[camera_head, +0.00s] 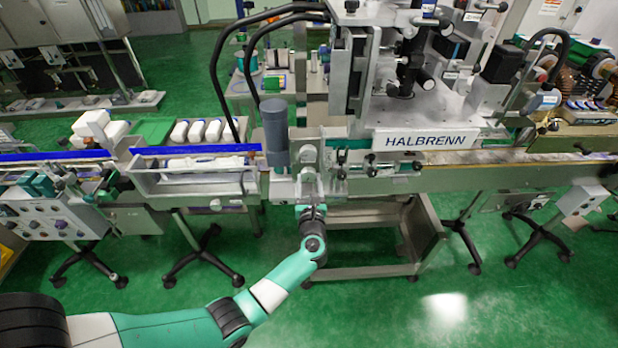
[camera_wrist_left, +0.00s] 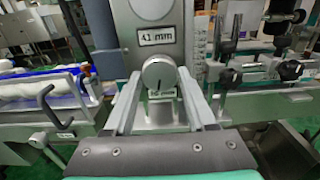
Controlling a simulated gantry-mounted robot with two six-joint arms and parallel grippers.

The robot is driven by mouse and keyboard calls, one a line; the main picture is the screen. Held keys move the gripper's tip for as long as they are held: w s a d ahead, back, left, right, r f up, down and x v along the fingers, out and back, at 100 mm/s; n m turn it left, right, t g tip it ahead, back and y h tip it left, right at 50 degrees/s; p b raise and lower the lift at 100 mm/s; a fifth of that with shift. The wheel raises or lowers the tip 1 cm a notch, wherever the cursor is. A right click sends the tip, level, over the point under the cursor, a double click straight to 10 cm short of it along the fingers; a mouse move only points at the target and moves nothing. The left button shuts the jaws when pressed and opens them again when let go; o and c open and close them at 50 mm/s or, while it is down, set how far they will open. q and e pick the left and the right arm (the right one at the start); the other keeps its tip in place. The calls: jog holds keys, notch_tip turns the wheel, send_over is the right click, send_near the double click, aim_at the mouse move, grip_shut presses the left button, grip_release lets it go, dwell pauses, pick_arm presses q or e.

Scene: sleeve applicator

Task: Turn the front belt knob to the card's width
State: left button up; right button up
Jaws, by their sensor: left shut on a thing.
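The front belt knob (camera_wrist_left: 158,74) is a round pale-grey knob with a dark pointer line on its face. The line points roughly downward in the left wrist view. A white card (camera_wrist_left: 157,36) above it reads "41 mm". My left gripper (camera_wrist_left: 159,80) is shut on the knob, with one finger on each side. In the head view my left gripper (camera_head: 312,210) reaches the front of the machine below the belt. My right gripper is out of view.
The applicator head with the HALBRENN plate (camera_head: 426,138) stands right of the knob. A dark grey cylinder (camera_head: 276,133) rises to its left. Black knobs (camera_wrist_left: 289,69) stick out on the right in the wrist view. The green floor in front is mostly clear.

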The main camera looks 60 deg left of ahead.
pick_arm(q)
jog(key=m+p, duration=0.2)
jog(key=m, duration=0.2)
jog(key=shift+r+m, duration=0.15)
jog(key=shift+m, duration=0.15)
jog(key=m+p, duration=0.2)
jog(key=m, duration=0.2)
jog(key=shift+m, duration=0.3)
jog(key=m+p, duration=0.1)
jog(key=m, duration=0.3)
jog(key=shift+m, duration=0.3)
jog(key=m+p, duration=0.2)
jog(key=m, duration=0.3)
jog(key=m+p, duration=0.1)
jog(key=m, duration=0.3)
jog(key=shift+m, duration=0.4)
jog(key=m, duration=0.5)
jog(key=shift+m+p, duration=0.3)
jog(key=shift+p, duration=0.1)
jog(key=m, duration=1)
jog(key=shift+p, duration=0.35)
